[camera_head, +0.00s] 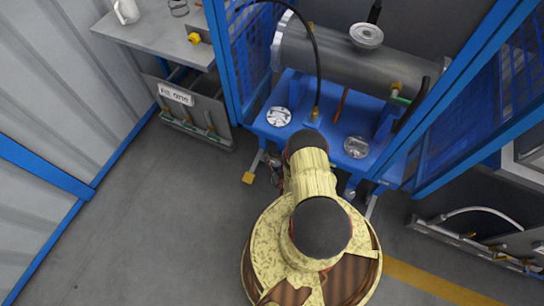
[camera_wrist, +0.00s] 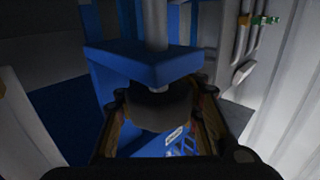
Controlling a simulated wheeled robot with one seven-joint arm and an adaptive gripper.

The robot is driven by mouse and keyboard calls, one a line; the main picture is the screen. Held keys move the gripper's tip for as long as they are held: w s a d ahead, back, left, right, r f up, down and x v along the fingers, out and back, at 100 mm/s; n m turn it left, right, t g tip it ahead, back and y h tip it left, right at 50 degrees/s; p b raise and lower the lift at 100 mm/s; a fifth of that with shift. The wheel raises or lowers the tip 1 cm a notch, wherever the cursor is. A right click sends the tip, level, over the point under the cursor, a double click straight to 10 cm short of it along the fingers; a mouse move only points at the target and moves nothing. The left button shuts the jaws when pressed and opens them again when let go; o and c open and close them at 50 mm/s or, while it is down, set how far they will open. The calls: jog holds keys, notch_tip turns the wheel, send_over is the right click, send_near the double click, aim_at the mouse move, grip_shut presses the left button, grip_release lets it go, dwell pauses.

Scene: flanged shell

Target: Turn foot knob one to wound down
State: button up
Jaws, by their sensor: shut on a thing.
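In the wrist view, my gripper (camera_wrist: 162,128) has its two fingers on either side of a dark rounded knob (camera_wrist: 160,108), shut on it. The wrist picture is dark, so any marks on the knob cannot be read. In the head view, my arm hides the gripper and the held knob at the front edge of the blue stand (camera_head: 322,133). A grey flanged cylinder (camera_head: 350,55) lies on that stand.
Blue mesh guards (camera_head: 240,60) stand left and right of the stand. A yellow-tipped foot (camera_head: 248,178) sticks out at its front left. A workbench (camera_head: 165,35) is at the upper left, with a labelled panel (camera_head: 177,95) below. The grey floor (camera_head: 150,230) at left is clear.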

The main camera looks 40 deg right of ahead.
jog(key=o, duration=1.4)
jog(key=shift+y, duration=0.3)
